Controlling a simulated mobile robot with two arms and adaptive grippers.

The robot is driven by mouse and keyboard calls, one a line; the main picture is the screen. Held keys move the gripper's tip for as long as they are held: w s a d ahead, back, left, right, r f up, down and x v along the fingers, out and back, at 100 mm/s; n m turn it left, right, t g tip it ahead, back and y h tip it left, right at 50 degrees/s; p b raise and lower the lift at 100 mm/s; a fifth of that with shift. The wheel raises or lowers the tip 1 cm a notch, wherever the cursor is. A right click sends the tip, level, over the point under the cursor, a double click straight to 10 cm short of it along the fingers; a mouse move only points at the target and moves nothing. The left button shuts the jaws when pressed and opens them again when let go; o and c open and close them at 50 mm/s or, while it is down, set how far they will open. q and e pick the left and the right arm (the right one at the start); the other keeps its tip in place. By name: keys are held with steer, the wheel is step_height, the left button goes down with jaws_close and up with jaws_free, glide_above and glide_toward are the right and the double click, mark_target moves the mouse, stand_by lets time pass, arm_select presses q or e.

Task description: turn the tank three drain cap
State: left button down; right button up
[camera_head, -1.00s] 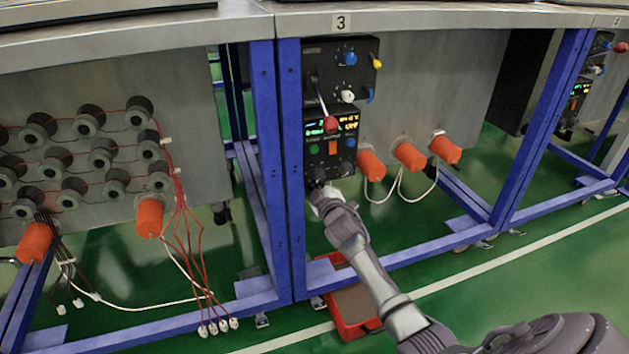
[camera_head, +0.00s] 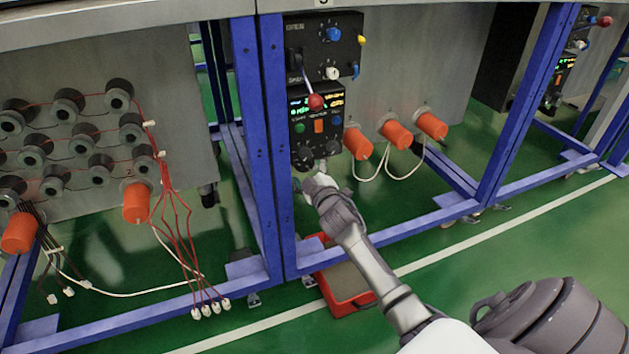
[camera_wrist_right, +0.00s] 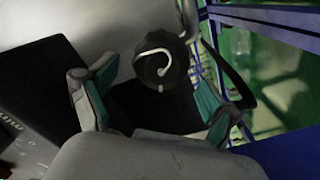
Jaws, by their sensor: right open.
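Tank three's black control unit (camera_head: 316,115) is on the front of the tank, with a red-tipped lever and lit displays. My right gripper (camera_head: 317,181) is just below the unit's lower edge. In the right wrist view, a dark round cap (camera_wrist_right: 160,64) with a white hooked mark, apparently the drain cap, shows in the gap between the two teal-padded fingers of my right gripper (camera_wrist_right: 150,82). The fingers are spread and I see no contact with the cap. In the head view I cannot make the cap out. My left gripper is out of view.
Blue frame posts (camera_head: 272,140) stand just left of the unit. Orange caps (camera_head: 395,135) with white cables stick out to the right. A red tray (camera_head: 343,308) lies on the green floor below my arm. Wired fittings (camera_head: 100,160) cover the left panel.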

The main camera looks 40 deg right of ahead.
steer(key=v, duration=0.8)
steer(key=shift+s, duration=0.2)
